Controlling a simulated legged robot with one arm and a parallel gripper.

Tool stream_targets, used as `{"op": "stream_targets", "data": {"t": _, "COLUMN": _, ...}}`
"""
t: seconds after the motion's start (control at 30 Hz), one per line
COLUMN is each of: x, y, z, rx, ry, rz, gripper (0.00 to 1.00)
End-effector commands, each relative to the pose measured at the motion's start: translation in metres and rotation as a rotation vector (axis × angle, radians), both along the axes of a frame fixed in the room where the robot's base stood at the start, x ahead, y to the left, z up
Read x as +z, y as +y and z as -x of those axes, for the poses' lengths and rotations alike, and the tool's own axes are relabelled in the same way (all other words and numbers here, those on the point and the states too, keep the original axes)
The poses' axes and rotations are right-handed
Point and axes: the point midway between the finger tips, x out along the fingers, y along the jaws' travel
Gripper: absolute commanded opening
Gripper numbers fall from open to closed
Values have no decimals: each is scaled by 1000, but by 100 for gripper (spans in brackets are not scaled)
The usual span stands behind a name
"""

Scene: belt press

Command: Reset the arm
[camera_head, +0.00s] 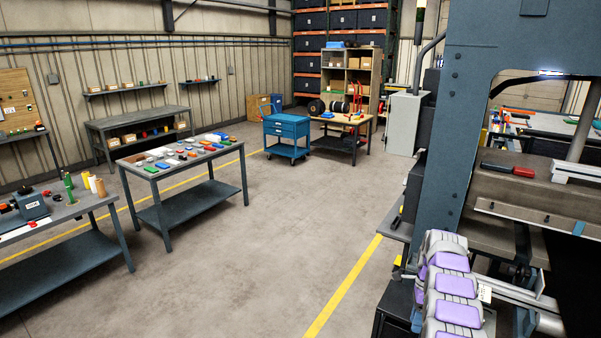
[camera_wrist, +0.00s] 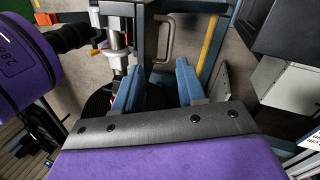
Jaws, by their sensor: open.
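My gripper (camera_wrist: 159,68) shows in the wrist view with its two blue fingers apart. Nothing is held between them. Behind the fingers are grey floor and a metal handle (camera_wrist: 168,42). In the head view my purple and grey arm is at the lower right, in front of the large blue-grey press (camera_head: 440,130). My gripper cannot be made out clearly there. I cannot tell whether the arm touches the press.
A table with small coloured parts (camera_head: 172,196) stands at left. A blue tool cart (camera_head: 287,133) stands at the back. The floor (camera_head: 270,235) between is clear, with a yellow line (camera_head: 343,288).

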Motion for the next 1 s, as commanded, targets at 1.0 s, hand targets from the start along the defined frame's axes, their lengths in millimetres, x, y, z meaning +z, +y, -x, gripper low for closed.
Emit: {"op": "stream_targets", "data": {"t": 1.0, "x": 110, "y": 100, "z": 83, "rx": 636, "ry": -115, "rz": -105, "gripper": 40}}
